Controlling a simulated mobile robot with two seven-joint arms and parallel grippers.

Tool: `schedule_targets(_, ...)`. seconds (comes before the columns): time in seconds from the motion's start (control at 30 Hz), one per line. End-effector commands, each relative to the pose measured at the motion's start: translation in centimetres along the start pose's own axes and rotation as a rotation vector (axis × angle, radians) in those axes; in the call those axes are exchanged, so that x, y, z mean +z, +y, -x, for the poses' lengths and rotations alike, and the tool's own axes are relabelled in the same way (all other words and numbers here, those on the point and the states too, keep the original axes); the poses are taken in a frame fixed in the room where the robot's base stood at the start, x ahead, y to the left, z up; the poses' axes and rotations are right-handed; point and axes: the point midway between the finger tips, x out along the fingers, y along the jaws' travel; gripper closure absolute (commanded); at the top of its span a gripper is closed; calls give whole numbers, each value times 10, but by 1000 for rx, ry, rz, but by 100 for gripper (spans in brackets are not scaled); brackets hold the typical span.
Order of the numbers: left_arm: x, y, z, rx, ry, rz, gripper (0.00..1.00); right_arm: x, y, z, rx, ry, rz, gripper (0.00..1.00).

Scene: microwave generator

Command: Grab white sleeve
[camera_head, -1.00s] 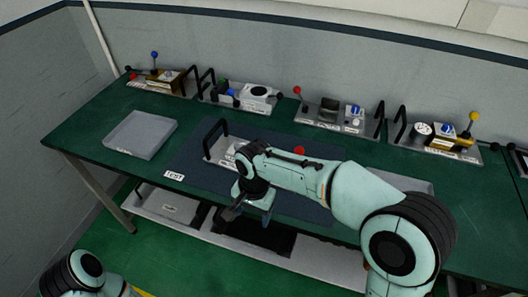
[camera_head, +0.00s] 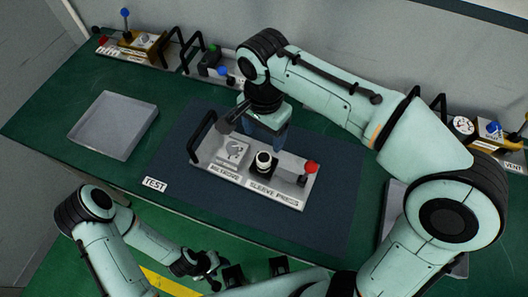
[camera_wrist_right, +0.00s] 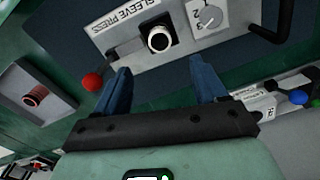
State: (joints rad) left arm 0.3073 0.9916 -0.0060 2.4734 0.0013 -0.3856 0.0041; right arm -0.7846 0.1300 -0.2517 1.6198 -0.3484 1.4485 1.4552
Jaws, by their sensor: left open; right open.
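The white sleeve (camera_head: 264,160) is a small ring standing upright on a dark block of the grey sleeve press plate (camera_head: 228,178). In the right wrist view the white sleeve (camera_wrist_right: 160,40) shows ahead of and centred between the fingertips, apart from them. My right gripper (camera_head: 265,138) is open and empty, above and just behind the sleeve, its blue fingers pointing down. In the right wrist view the right gripper (camera_wrist_right: 161,65) is spread wider than the sleeve. My left gripper (camera_head: 200,264) is low at the bottom, away from the plate; its fingers are hard to make out.
The plate has a black handle (camera_head: 203,135), a dial and a red-knobbed lever (camera_head: 309,170). It sits on a dark blue mat (camera_head: 338,208). An empty grey tray (camera_head: 114,126) is at left. A reddish ringed cylinder (camera_wrist_right: 35,96) lies in another tray. Lever modules line the back.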

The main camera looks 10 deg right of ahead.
Motion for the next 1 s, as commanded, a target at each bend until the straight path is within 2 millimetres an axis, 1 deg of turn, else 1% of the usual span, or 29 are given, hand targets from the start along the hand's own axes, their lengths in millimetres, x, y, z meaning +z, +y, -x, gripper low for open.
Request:
schedule_targets(0.03,2,-2,-4,-1,-3,1,49,1,1,-13,5,-1,1,29)
schedule_targets(0.1,2,-4,-8,-2,-5,2,49,1,1,-28,6,-1,1,29)
schedule_targets(0.2,3,-5,-11,-2,-6,2,49,1,1,-46,4,-1,1,29)
schedule_targets(0.3,4,-6,-13,-3,-7,3,49,1,0,-59,3,-1,1,29)
schedule_targets(0.53,4,-7,-15,-3,-8,3,49,2,0,-75,3,-1,2,29)
schedule_targets(0.7,5,-8,-19,-3,-9,3,49,5,0,-102,4,-1,3,29)
schedule_targets(0.8,5,-9,-20,-3,-10,3,49,5,0,-114,4,-1,2,29)
schedule_targets(0.9,5,-9,-21,-3,-10,3,49,4,-1,-119,1,-1,1,29)
schedule_targets(1.0,5,-9,-21,-3,-10,3,49,4,-1,-119,0,-1,1,29)
